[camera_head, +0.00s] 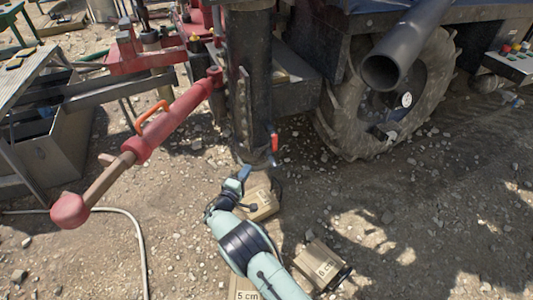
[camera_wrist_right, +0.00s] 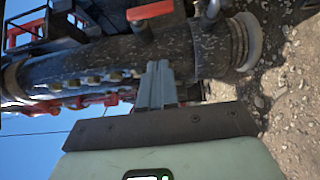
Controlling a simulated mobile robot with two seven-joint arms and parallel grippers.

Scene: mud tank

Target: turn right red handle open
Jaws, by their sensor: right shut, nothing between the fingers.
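A small red handle (camera_head: 274,142) sits on the right side of the black upright pipe (camera_head: 250,90), low down, in the head view. A flat red handle (camera_wrist_right: 150,10) shows at the top of the right wrist view, beside the pipe, which lies sideways there. I cannot tell for sure that both are the same handle. My right gripper (camera_head: 244,172) is just below and left of the handle in the head view, apart from it. In the right wrist view its fingers (camera_wrist_right: 157,75) are together and empty, pointing at the pipe. My left gripper is not in view.
A large tyre (camera_head: 425,85) and a dark exhaust-like tube (camera_head: 405,50) stand at the right. A red cylinder (camera_head: 175,120) slants across the left. Cardboard-coloured blocks (camera_head: 320,263) lie on the gravel near my right arm. Gravel at the lower right is free.

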